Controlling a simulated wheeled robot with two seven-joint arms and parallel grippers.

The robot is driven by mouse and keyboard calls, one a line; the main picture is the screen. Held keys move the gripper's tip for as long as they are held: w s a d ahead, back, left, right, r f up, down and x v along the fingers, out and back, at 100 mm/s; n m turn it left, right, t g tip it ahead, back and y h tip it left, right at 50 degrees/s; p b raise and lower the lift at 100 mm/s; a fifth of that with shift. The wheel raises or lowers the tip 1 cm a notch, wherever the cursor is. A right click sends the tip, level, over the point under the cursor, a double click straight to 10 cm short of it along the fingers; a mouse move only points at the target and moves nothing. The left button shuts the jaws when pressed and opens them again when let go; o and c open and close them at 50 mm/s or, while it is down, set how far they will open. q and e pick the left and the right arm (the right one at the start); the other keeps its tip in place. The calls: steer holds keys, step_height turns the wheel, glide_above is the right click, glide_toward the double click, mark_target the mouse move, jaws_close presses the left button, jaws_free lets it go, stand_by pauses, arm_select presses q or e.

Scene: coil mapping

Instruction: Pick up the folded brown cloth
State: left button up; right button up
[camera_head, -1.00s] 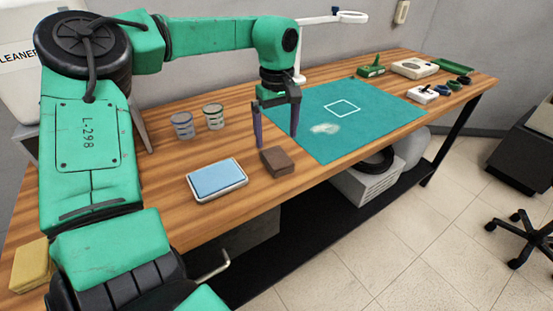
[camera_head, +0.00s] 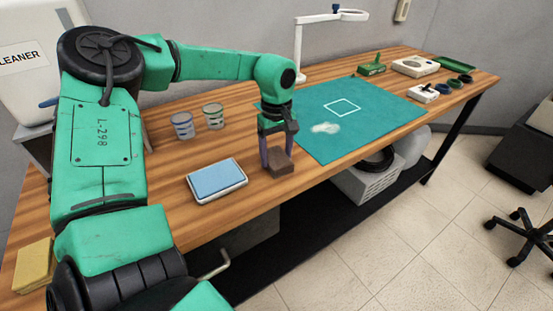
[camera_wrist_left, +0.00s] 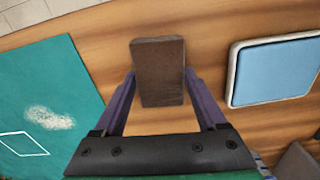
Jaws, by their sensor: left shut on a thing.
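The folded brown cloth (camera_head: 279,163) is a small dark brown block on the wooden table, near its front edge and left of the teal mat. My left gripper (camera_head: 277,158) has come down over it and is shut on it. In the left wrist view the cloth (camera_wrist_left: 158,72) sits between the two purple fingers (camera_wrist_left: 158,88), one on each side. I cannot tell whether it is clear of the table. My right gripper is not in view.
A blue pad in a white tray (camera_head: 217,181) lies just left of the cloth. Two jars (camera_head: 183,126) stand behind it. The teal mat (camera_head: 375,124), with a white smear, lies to the right. A lamp (camera_head: 299,52) stands at the back. A yellow block (camera_head: 33,266) is far left.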

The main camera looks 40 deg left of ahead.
arm_select(q)
step_height(320, 180, up, 13)
step_height(320, 180, up, 15)
steer(key=p, duration=0.3)
glide_above(277, 156)
steer(key=shift+s+d, duration=0.1)
steer(key=shift+s, duration=0.05)
